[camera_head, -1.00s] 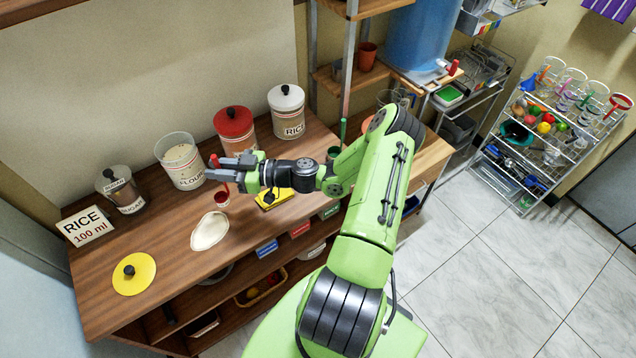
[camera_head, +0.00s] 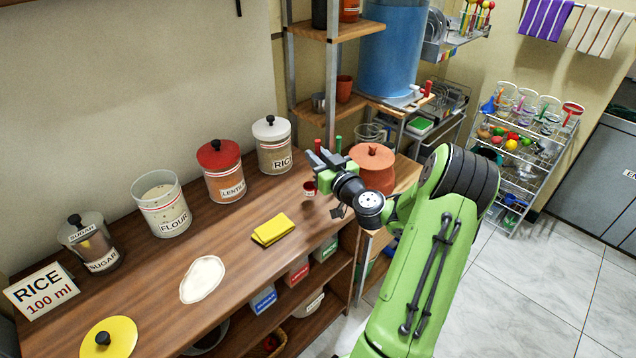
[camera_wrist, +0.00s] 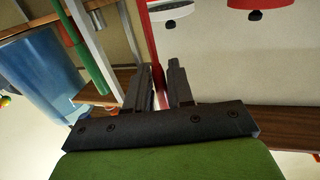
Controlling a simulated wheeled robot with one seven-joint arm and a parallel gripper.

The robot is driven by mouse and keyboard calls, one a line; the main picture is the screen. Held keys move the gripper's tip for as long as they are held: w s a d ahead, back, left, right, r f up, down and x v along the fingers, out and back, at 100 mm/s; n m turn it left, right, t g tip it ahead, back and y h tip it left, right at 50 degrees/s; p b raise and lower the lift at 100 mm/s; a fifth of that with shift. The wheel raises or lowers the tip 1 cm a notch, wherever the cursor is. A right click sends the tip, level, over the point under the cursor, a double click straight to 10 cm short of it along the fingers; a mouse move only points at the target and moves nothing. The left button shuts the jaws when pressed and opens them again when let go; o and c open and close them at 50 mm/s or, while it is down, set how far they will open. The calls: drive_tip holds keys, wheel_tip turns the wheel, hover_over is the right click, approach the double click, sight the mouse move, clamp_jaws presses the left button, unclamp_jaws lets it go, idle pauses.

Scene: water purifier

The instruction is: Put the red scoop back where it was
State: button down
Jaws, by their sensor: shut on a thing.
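The red scoop (camera_head: 309,188) hangs upright from my gripper (camera_head: 322,160), its small cup below the jaws and its handle rising above them. In the wrist view my gripper (camera_wrist: 160,88) is shut on the red handle (camera_wrist: 148,45). The scoop is near the right end of the wooden counter (camera_head: 150,275), to the right of the rice jar (camera_head: 273,145). A green handle (camera_head: 338,144) stands just right of the red one and also shows in the wrist view (camera_wrist: 85,50). Its lower part is hidden behind my gripper.
A lidded terracotta pot (camera_head: 373,170) is close to the right of my gripper. A metal-post shelf (camera_head: 330,120) stands behind. Lentil (camera_head: 222,170), flour (camera_head: 160,205) and sugar (camera_head: 90,243) jars line the wall. A yellow cloth (camera_head: 272,230) lies on clear counter.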

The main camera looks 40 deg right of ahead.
drive_tip(key=shift+a+f+b, duration=0.15)
drive_tip(key=shift+f+b, duration=0.25)
drive_tip(key=shift+f, duration=1.45)
drive_tip(key=shift+f+b, duration=0.15)
drive_tip(key=shift+b, duration=0.15)
drive_tip(key=c, duration=1)
unclamp_jaws()
